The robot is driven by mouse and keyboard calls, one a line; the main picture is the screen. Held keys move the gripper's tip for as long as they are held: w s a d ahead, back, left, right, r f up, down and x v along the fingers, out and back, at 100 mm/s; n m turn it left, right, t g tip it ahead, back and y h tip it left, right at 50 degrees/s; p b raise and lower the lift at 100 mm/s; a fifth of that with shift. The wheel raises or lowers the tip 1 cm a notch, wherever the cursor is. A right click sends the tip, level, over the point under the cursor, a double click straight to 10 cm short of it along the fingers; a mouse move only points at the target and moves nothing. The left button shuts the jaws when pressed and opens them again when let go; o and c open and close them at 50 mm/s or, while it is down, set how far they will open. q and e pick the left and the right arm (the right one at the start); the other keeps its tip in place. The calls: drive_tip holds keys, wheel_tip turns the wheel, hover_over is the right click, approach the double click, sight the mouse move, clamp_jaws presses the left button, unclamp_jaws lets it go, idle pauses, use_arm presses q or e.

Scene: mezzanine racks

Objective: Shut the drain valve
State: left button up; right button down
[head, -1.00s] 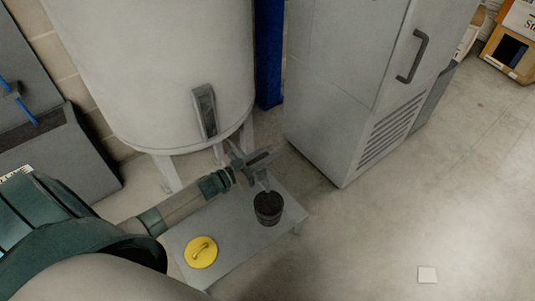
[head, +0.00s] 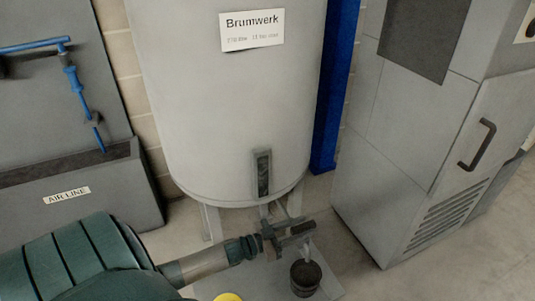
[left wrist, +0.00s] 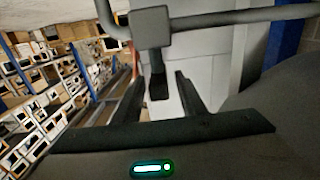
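The drain valve (head: 293,230) sits low at the front of the pale tank (head: 228,110). In the left wrist view, its grey body (left wrist: 152,28) is on a pipe, and its dark lever (left wrist: 158,84) points toward my gripper. My left gripper (left wrist: 159,90) is open, with one finger on each side of the lever and a gap showing at both sides. In the head view the left gripper (head: 280,233) is at the valve and partly covers it. A pale stream seems to run from the valve into a dark pot (head: 305,277). My right gripper is not in view.
A grey cabinet (head: 400,170) with a dark handle stands to the right. A blue post (head: 333,90) is behind the tank. A grey panel marked AIR LINE (head: 67,195) is at the left. A yellow lid (head: 228,297) shows at the bottom edge.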

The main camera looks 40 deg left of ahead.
use_arm(q)
drive_tip(key=v, duration=1.2)
drive_tip(key=shift+s+a, duration=0.2)
drive_tip(key=shift+s, duration=0.05)
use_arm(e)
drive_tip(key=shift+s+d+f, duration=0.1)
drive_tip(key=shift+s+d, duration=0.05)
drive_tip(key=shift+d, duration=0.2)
use_arm(q)
drive_tip(key=shift+d, duration=0.1)
